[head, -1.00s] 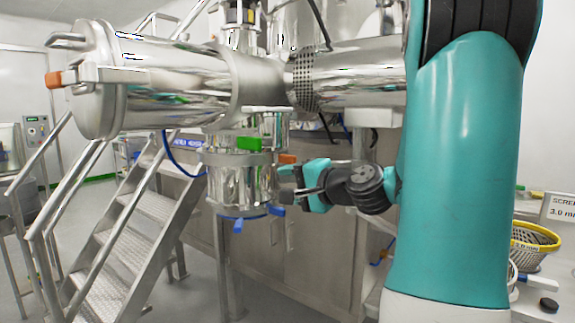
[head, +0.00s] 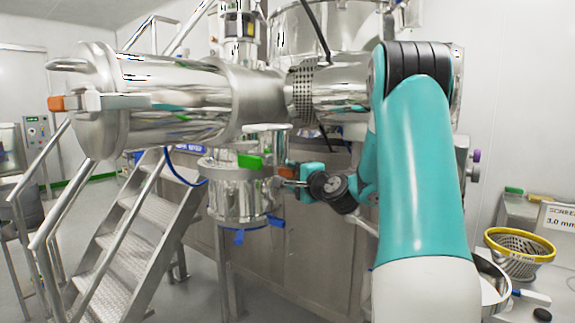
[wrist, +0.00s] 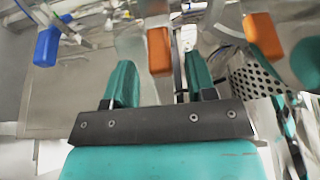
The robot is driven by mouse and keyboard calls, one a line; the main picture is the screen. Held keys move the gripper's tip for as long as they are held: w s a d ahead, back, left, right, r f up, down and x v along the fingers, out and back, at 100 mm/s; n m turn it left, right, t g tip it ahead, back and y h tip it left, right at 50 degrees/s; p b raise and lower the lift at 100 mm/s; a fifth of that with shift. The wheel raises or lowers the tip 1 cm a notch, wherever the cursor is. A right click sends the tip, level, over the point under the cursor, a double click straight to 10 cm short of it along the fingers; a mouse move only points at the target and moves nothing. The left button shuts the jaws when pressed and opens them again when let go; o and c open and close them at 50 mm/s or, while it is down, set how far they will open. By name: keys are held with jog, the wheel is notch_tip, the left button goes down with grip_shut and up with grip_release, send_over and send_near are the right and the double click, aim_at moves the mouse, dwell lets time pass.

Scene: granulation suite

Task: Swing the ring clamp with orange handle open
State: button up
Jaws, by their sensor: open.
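The orange handle (head: 286,172) of a ring clamp sticks out on the right side of the shiny vertical vessel (head: 240,195), beside a green handle (head: 250,161). The clamp's band seems to run around the vessel's upper part. My gripper (head: 294,178) is at the orange handle, coming from the right. In the wrist view an orange handle (wrist: 159,50) lies in line with the gap between the open teal fingers of my gripper (wrist: 160,72). I cannot tell whether either finger touches it. A second orange block (wrist: 263,38) shows to the right there.
Another orange handle (head: 56,103) sits on the left end of the horizontal drum (head: 170,95). Metal stairs (head: 130,235) stand at left. A yellow-rimmed basket (head: 520,252) is at right.

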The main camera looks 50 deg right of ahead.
jog(key=shift+p+x, duration=0.55)
jog(key=shift+x, duration=1.4)
